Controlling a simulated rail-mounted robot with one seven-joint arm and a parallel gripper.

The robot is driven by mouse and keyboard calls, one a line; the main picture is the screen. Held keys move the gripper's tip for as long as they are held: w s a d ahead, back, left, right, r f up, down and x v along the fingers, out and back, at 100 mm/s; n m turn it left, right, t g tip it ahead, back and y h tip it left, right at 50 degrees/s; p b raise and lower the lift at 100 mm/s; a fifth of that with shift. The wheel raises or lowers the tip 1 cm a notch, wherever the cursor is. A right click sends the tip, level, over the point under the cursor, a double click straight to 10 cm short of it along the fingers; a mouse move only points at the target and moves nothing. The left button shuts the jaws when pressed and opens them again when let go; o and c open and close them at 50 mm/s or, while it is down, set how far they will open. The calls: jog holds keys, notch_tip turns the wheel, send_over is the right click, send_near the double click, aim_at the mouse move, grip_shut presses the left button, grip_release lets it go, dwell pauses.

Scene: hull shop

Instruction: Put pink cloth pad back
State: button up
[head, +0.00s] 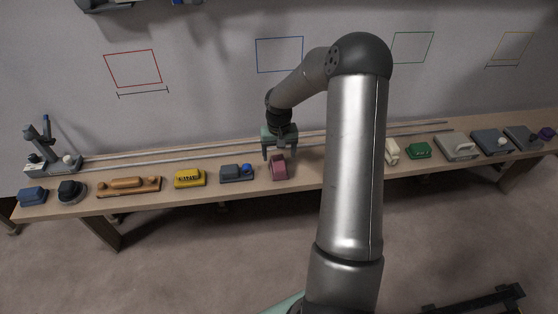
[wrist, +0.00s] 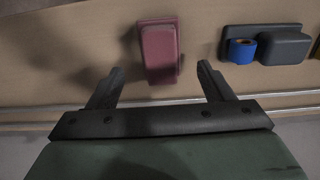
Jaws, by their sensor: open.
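The pink cloth pad (head: 278,168) is on the long wooden bench, near the middle of its length. It also shows in the wrist view (wrist: 161,50) at the top centre, as a pink block with a raised, darker part. My gripper (head: 279,153) is over the bench just behind the pad. In the wrist view the two fingers of my gripper (wrist: 160,82) are wide apart and point toward the pad, with nothing held between them. The pad lies ahead of the fingertips, roughly between their lines.
A grey holder with a blue roll (head: 237,173) is just left of the pad. Farther left are a yellow block (head: 189,178) and an orange-brown tool (head: 129,186). A cream item (head: 391,151) and a green block (head: 418,150) are to the right. Rails (head: 180,157) run along the bench's back.

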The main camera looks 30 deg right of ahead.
aim_at(279, 163)
jog(key=s+a+r+n+h, duration=0.1)
jog(key=s+a+r, duration=0.2)
jog(key=r, duration=0.3)
jog(key=s+a+r, duration=0.3)
jog(key=r, duration=0.3)
jog(key=s+a+r, duration=0.2)
jog(key=s+a, duration=0.1)
jog(key=s, duration=0.4)
jog(key=s+a+r+n, duration=0.1)
jog(key=s+a+r, duration=0.1)
jog(key=s, duration=0.6)
jog(key=s+a+r+n+y, duration=0.1)
jog(key=s+a, duration=0.3)
jog(key=s, duration=0.4)
jog(key=shift+s+a+r, duration=0.2)
jog(key=shift+s+r, duration=0.05)
jog(key=shift+r, duration=0.15)
